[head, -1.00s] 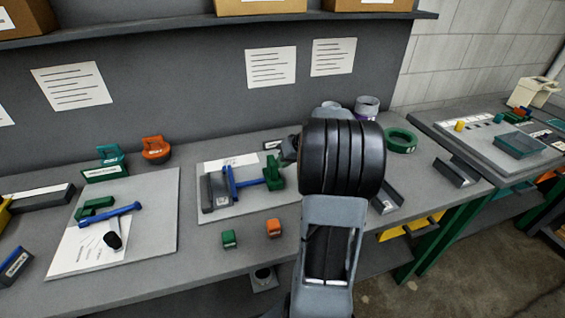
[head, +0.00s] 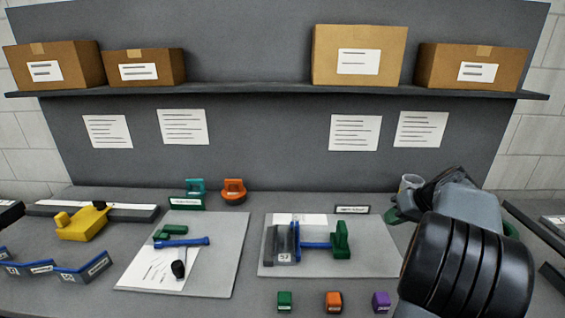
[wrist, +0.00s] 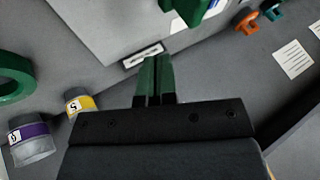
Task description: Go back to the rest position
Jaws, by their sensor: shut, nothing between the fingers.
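No task object is held.
Jars (wrist: 32,140) and a green ring (wrist: 14,78) are near my gripper. Boxes (head: 360,55) line the shelf.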

